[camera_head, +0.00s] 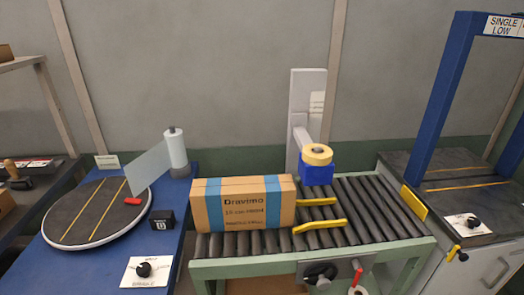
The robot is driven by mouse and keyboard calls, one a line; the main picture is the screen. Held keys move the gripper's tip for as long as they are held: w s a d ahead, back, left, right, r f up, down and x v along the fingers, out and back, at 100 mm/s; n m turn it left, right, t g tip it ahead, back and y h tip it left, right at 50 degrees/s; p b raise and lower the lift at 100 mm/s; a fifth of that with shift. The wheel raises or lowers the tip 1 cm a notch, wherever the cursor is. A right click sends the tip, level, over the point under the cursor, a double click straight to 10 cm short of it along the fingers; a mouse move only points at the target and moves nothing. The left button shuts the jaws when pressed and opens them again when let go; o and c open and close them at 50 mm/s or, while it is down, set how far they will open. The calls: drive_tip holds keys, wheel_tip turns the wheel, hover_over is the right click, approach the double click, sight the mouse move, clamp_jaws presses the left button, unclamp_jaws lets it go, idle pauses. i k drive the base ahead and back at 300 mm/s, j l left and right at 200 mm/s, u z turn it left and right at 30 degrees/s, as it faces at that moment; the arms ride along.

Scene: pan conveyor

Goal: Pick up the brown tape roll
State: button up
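A tan-yellow tape roll (317,154) with a greyish centre sits on top of a blue block (316,175), at the end of a pale upright post (307,95) behind the roller conveyor. It is the roll nearest to brown that I can see. Another roll (357,291), whitish with a red handle-like part above it, is cut off by the bottom edge, so its full shape is hidden. My gripper is not in view.
A carton with blue bands (243,204) stands on the roller conveyor (372,210), beside two yellow guides (320,225). At left are a round turntable (95,210) and a white film roll (176,150). A blue frame (440,95) rises at right. The right-hand rollers are clear.

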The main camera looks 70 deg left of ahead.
sight(309, 156)
drive_tip(key=u, duration=1.8)
drive_tip(key=i+j, duration=0.15)
drive_tip(key=j, duration=0.25)
drive_tip(key=i+j, duration=0.15)
drive_tip(key=j, duration=0.25)
drive_tip(key=i+j, duration=0.15)
drive_tip(key=j, duration=0.3)
